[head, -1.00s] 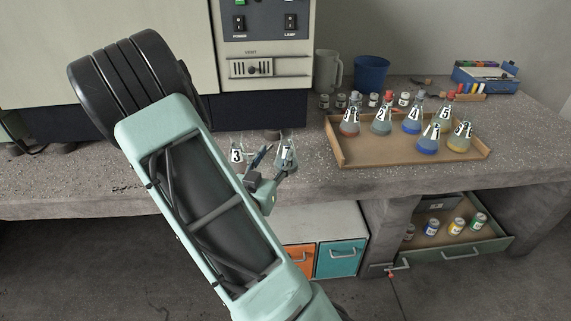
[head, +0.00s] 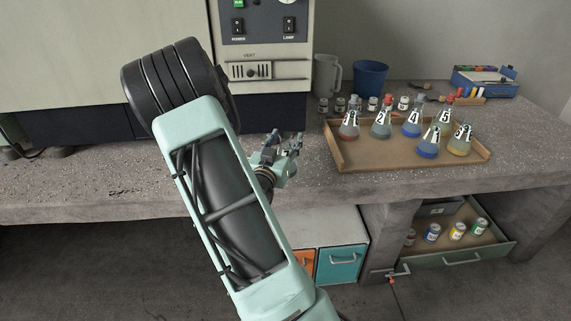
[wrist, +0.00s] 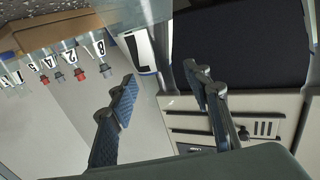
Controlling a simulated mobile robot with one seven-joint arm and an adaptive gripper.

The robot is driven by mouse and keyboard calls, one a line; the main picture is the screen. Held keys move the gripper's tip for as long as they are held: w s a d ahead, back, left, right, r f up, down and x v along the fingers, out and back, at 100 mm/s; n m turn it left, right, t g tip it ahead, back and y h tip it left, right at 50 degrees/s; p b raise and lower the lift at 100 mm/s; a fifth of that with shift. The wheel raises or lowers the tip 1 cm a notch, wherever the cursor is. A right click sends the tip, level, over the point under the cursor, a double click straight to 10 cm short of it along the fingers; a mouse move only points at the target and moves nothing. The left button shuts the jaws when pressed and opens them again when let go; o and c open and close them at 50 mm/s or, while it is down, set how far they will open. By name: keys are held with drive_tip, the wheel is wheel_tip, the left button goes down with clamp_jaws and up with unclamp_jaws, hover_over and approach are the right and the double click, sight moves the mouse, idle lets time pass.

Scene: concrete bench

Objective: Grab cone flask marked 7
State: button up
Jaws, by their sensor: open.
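My gripper (head: 284,142) is over the bench in front of the grey cabinet, left of the tray. The bench spot where two clear flasks showed earlier is covered by my arm and gripper. Several labelled cone flasks with coloured liquid stand in the tray, including one marked 2 (head: 381,124) and one marked 4 (head: 413,124). The front blue flask's label (head: 429,143) is hard to read.
The shallow brown tray (head: 375,163) stands right of my gripper. A grey mug (head: 327,75), a blue cup (head: 370,78) and several small jars stand behind it. The cabinet (head: 264,70) rises close behind my gripper. An open drawer (head: 465,257) with jars is below.

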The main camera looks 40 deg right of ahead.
clamp_jaws()
idle(0.3)
drive_tip(key=shift+r, duration=0.1)
drive_tip(key=shift+r+p, duration=0.35)
drive_tip(key=shift+r, duration=0.1)
drive_tip(key=s+a+r+p, duration=0.7)
drive_tip(key=a+r+p, duration=0.2)
drive_tip(key=r+p, duration=0.2)
drive_tip(key=shift+s+a+r+p, duration=0.2)
drive_tip(key=shift+a+r+p, duration=0.1)
drive_tip(key=shift+r+p, duration=0.15)
drive_tip(key=s+a+p, duration=0.1)
drive_tip(key=p, duration=0.6)
drive_tip(key=shift+s+r+p, duration=0.15)
drive_tip(key=shift+s+p, duration=0.05)
drive_tip(key=shift+p, duration=0.2)
